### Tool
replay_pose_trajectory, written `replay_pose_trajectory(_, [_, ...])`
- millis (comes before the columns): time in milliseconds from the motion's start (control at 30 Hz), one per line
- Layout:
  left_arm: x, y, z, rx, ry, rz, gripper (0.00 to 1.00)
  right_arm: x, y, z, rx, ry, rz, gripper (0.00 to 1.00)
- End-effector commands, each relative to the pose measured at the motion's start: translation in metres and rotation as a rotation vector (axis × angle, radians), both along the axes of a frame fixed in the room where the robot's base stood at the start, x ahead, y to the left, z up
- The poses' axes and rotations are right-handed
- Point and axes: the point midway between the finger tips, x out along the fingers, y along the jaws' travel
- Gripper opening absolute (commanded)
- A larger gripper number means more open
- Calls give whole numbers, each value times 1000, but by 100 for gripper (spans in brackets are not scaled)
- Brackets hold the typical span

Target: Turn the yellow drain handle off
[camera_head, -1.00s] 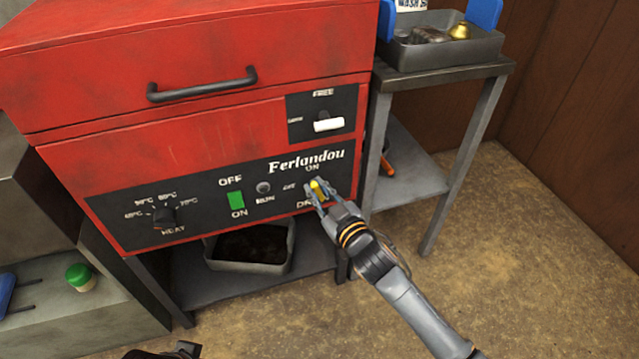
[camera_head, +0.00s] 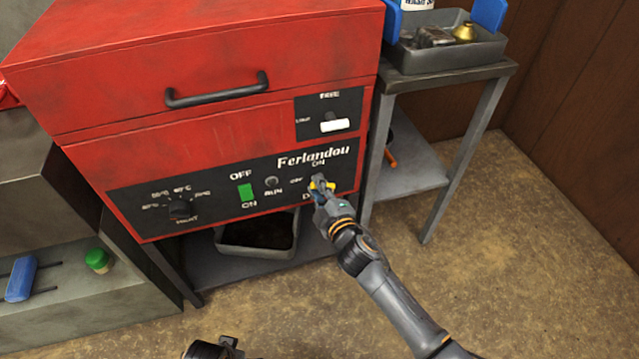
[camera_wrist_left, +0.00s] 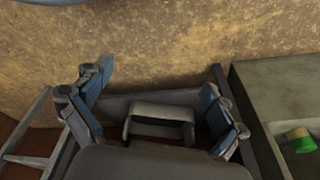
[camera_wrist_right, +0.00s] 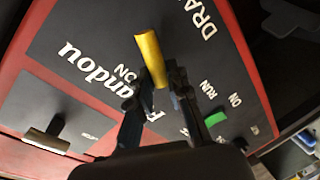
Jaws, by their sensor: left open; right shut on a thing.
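The yellow drain handle (camera_head: 330,185) is at the right end of the black control panel, below the "Ferlandou" lettering. It lies roughly sideways across the picture in the head view. My right gripper (camera_head: 321,190) is shut on it and partly hides it. In the right wrist view the handle (camera_wrist_right: 149,58) sticks out past my right gripper's fingers (camera_wrist_right: 155,92), between the "DRAIN" and "ON" lettering. My left gripper (camera_wrist_left: 157,80) is open and empty, low down in front of the machine; only part of it (camera_head: 213,348) shows at the head view's bottom edge.
The red machine (camera_head: 220,130) has a black lid handle (camera_head: 217,91), a white lever (camera_head: 335,125), a green switch (camera_head: 246,192) and a heat knob (camera_head: 180,209). A grey bin (camera_head: 256,252) stands on the shelf below. A side table (camera_head: 455,77) carries a metal tray. Floor at right is clear.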

Motion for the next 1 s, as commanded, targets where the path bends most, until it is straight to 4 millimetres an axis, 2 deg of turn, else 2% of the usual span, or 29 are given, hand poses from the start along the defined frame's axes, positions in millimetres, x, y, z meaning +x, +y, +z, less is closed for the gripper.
replay_pose_trajectory(200, [-2, 0, -8, 0, 4, -1, 96, -1, 3, -3, -173, -57, 2, 0])
replay_pose_trajectory(500, [-2, 0, -9, 0, 4, -1, 96, -1, 4, -7, -342, -112, 1, 0])
replay_pose_trajectory(1000, [0, 0, -6, 0, -1, -1, 96, -1, 4, -9, -420, -137, 1, 0])
